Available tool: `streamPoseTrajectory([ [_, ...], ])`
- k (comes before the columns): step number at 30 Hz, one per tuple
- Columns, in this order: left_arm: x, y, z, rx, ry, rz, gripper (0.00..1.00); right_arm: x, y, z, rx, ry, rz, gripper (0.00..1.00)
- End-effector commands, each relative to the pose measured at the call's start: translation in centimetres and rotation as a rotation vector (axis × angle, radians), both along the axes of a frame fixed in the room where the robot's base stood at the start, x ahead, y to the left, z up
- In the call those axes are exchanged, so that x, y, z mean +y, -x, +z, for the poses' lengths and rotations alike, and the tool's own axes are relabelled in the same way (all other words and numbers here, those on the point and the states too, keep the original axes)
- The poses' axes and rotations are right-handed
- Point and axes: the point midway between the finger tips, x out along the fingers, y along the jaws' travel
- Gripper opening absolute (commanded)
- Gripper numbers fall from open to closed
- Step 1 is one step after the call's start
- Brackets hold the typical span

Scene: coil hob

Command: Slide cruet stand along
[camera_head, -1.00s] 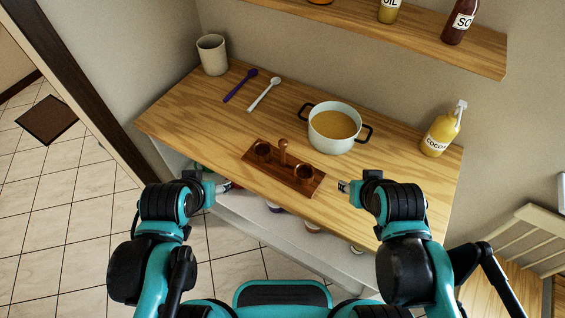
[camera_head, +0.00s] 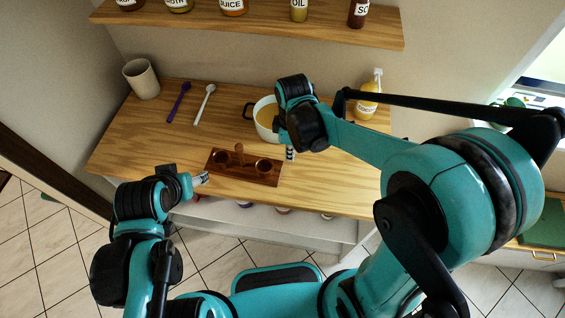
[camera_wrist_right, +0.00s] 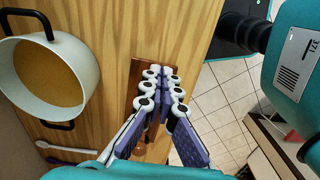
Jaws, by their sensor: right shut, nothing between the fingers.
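The cruet stand (camera_head: 222,170) is a dark wooden tray with two round wells and an upright peg handle. It stands near the front edge of the wooden counter in the head view. My right gripper (camera_head: 290,153) is shut and empty, pointing down just right of and behind the stand's right end. In the right wrist view its fingers (camera_wrist_right: 162,75) lie in front of the stand (camera_wrist_right: 136,78) and hide much of it; I cannot tell whether they touch it. My left gripper (camera_head: 202,179) is at the counter's front edge, left of the stand; its opening is too small to read.
A pot of yellow soup (camera_head: 265,118) stands behind the stand, partly hidden by my right arm. A purple spoon (camera_head: 180,100), a white spoon (camera_head: 204,105) and a beige cup (camera_head: 142,79) are at back left. A yellow bottle (camera_head: 367,106) stands back right. Counter left of the stand is clear.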

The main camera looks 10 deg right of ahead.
Motion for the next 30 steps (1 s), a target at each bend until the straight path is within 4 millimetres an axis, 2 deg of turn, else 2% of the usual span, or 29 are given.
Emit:
streamPoseTrajectory([
  [5, 0.0, 0.0, -0.7, 0.000, 0.000, 0.000, 0.59, 0.0, 0.0, -2.0, 0.004, 0.001, 0.008, 0.00],
  [17, 0.0, 0.0, -3.2, 0.000, 0.000, 0.000, 0.59, 0.0, 0.0, -10.3, 0.002, 0.000, 0.005, 0.00],
  [24, 0.0, 0.0, -3.3, 0.000, 0.000, 0.000, 0.59, 3.1, -1.1, -10.1, 0.002, 0.000, 0.008, 0.00],
  [30, 0.0, 0.0, -3.3, 0.000, 0.000, 0.000, 0.59, 3.8, -1.4, -10.0, 0.002, 0.000, 0.005, 0.00],
])
